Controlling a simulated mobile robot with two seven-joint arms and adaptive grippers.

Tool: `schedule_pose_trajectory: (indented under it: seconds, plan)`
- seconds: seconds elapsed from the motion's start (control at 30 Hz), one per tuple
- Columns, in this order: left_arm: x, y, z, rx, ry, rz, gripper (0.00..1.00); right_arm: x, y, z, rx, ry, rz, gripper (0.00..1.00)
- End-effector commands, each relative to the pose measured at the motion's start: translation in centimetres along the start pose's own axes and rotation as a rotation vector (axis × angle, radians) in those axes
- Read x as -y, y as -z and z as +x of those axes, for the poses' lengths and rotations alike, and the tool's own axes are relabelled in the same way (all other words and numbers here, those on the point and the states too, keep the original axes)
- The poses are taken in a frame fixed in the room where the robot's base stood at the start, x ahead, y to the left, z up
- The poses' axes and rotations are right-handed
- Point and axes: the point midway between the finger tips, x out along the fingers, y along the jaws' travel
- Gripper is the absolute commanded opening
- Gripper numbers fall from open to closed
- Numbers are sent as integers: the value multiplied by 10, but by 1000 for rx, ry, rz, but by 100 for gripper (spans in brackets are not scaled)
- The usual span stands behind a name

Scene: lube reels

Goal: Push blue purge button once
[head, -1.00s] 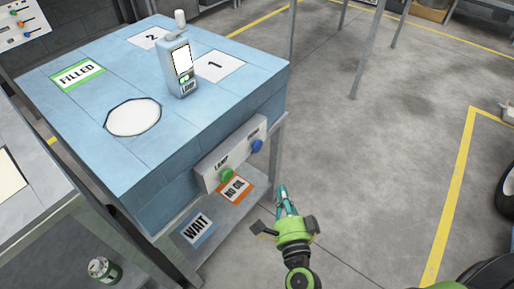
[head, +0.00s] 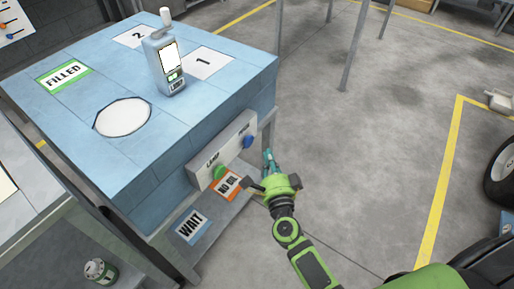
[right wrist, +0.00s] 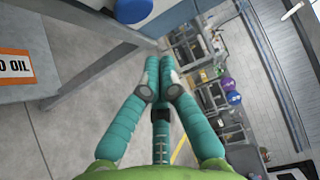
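The blue purge button (head: 248,142) sticks out from the right part of a white panel (head: 206,178) on the front of the blue bench. It also shows at the top edge of the right wrist view (right wrist: 133,9), partly cut off. My right gripper (head: 267,156) is just to the right of and slightly below the blue button in the head view, apart from it in the picture. In the right wrist view its teal fingers (right wrist: 159,64) come together at the tips with nothing between them. My left gripper is not in view.
A green button (head: 219,173) sits left of the blue one on the panel. Below is a grey shelf with a NO OIL card (head: 228,184) and a WAIT card (head: 192,227). Floor at right is open.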

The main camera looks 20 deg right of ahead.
Motion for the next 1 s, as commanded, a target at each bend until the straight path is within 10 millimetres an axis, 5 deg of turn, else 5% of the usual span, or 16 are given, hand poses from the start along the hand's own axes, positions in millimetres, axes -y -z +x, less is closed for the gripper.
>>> schedule_pose_trajectory:
  seconds: [0.3, 1.0]
  plan:
    - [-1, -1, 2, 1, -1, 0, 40, -1, -25, 34, 0, -1, 2, 0]
    - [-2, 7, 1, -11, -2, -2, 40, 0, -40, 48, 1, 0, 0, 0]
